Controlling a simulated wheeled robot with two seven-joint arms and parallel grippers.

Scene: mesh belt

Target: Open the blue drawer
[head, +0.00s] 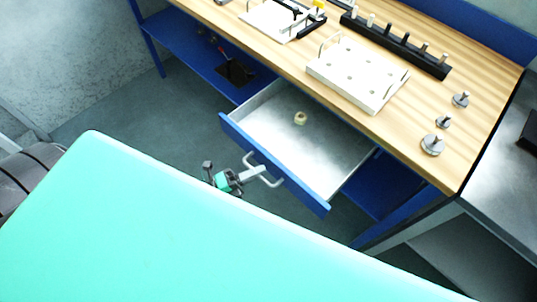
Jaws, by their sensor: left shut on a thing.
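The blue drawer (283,170) under the wooden workbench stands pulled out in the head view, with its grey metal inside showing. Its light metal handle (272,182) is on the blue front panel. My left gripper (256,174) is at the handle and shut on it, in front of the panel. A small beige ring-like part (300,118) lies inside the drawer near its back. My right gripper is not in view.
The wooden bench top (440,150) carries a white plate with holes (357,75), a black rack with pegs (395,43) and several metal knobbed weights (433,145). A blue shelf (190,50) is left of the drawer. Grey floor (140,110) is clear there.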

